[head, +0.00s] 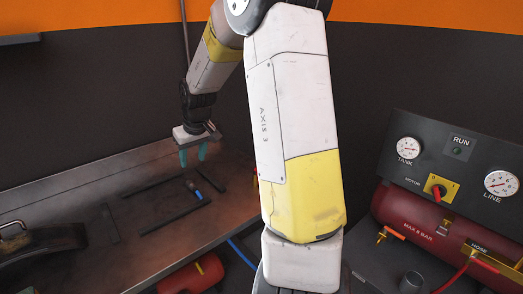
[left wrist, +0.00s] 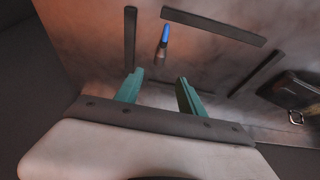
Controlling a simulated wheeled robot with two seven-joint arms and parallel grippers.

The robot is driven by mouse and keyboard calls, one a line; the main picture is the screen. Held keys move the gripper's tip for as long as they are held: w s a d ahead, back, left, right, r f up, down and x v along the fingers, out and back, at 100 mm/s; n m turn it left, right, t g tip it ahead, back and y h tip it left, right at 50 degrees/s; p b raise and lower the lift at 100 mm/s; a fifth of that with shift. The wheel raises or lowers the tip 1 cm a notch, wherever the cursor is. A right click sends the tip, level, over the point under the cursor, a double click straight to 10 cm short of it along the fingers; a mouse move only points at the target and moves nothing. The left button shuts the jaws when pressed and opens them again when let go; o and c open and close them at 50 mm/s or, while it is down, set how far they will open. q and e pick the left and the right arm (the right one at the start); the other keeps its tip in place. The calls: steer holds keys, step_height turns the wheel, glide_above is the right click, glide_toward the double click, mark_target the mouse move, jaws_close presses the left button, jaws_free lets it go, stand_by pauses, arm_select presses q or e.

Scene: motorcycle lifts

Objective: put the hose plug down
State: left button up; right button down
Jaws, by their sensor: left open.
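The hose plug (head: 198,196) is a small part with a blue body and a dark end. It appears to lie on the brown workbench (head: 150,240), inside an area marked off by dark strips. In the left wrist view the plug (left wrist: 165,36) shows beyond the fingertips, apart from them, with its blue end away from me. My left gripper (head: 192,157) is above the bench with its teal fingers pointing down. In the left wrist view the gripper (left wrist: 160,76) is open, with nothing between its fingers. My right gripper is not in view.
Dark strips (head: 175,213) lie around the plug. A dark object with a metal handle (head: 40,243) stands at the bench's left. A red tank (head: 415,222) and a gauge panel (head: 450,160) are at the right. A blue hose (head: 241,252) runs beside the bench edge.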

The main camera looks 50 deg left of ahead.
arm_select(q)
steer(key=w+d+r+m+t+h, duration=0.2)
steer(key=w+d+r+m, duration=0.15)
steer(key=w+d, duration=0.75)
steer(key=w+d+r+m+t+h, duration=0.1)
steer(key=w+d+r+m+t, duration=0.25)
steer(key=w+d, duration=0.65)
steer(key=s+d+r+m+h, duration=0.1)
steer(key=s+d+r+m, duration=0.1)
steer(key=d, duration=0.9)
steer(key=s+d+r+m+h, duration=0.1)
steer(key=d+m, duration=0.4)
steer(key=d, duration=0.5)
steer(key=s+d+r+m+h, duration=0.1)
steer(key=s+d+r+m, duration=0.2)
steer(key=d, duration=0.8)
steer(key=shift+s+d+m+h, duration=0.4)
steer(key=shift+s+m, duration=0.2)
steer(key=shift+s, duration=0.1)
steer(key=shift+t, duration=0.25)
